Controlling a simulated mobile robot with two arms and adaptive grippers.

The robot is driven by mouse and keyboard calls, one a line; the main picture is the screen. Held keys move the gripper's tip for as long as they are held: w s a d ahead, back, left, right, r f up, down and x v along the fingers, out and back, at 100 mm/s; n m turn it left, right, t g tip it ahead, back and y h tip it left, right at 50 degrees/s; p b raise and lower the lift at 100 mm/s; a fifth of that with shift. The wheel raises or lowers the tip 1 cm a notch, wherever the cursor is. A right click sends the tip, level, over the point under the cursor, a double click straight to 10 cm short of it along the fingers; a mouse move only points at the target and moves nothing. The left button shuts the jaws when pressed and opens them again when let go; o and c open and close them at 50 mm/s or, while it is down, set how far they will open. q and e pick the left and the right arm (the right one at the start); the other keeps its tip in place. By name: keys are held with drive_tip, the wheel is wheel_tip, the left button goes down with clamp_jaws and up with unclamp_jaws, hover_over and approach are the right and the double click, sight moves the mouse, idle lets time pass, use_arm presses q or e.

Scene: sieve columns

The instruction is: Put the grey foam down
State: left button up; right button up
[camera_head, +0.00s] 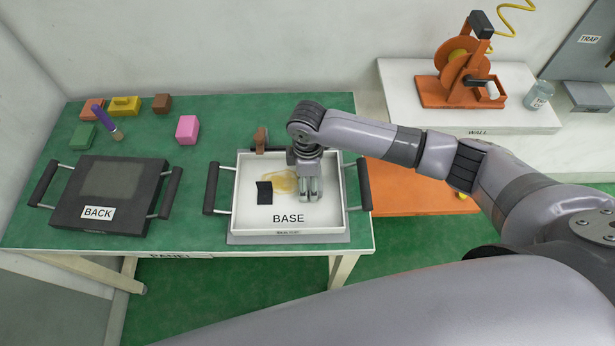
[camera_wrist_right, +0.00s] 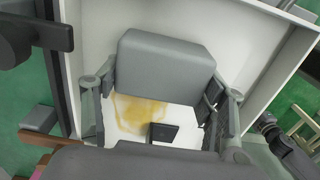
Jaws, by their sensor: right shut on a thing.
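My right gripper (camera_head: 311,188) is over the right part of the white tray marked BASE (camera_head: 289,231), pointing down. In the wrist view the grey foam (camera_wrist_right: 165,66), a smooth block with rounded edges, sits between the two fingers of the gripper (camera_wrist_right: 160,105), which is shut on it. I cannot tell whether the foam touches the tray floor. In the head view the fingers mostly hide it. The tray floor has a yellow-brown stain (camera_head: 284,181) and a small black piece (camera_head: 264,192) left of the gripper. My left gripper is not in view.
A dark panel marked BACK (camera_head: 98,212) with side handles lies on the green table (camera_head: 200,235). Pink (camera_head: 187,130), yellow (camera_head: 125,105) and other coloured blocks lie at the back left. An orange reel device (camera_head: 461,75) stands on a white surface at right.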

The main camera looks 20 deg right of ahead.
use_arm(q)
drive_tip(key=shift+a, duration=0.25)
use_arm(e)
drive_tip(key=shift+a, duration=0.1)
drive_tip(key=shift+f, duration=0.15)
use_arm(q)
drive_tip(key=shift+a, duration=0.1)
use_arm(e)
drive_tip(key=o, duration=0.8)
drive_tip(key=shift+o, duration=0.2)
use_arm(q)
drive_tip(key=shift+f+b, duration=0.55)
use_arm(e)
wheel_tip(320, 180, up, 12)
drive_tip(key=shift+r, duration=0.2)
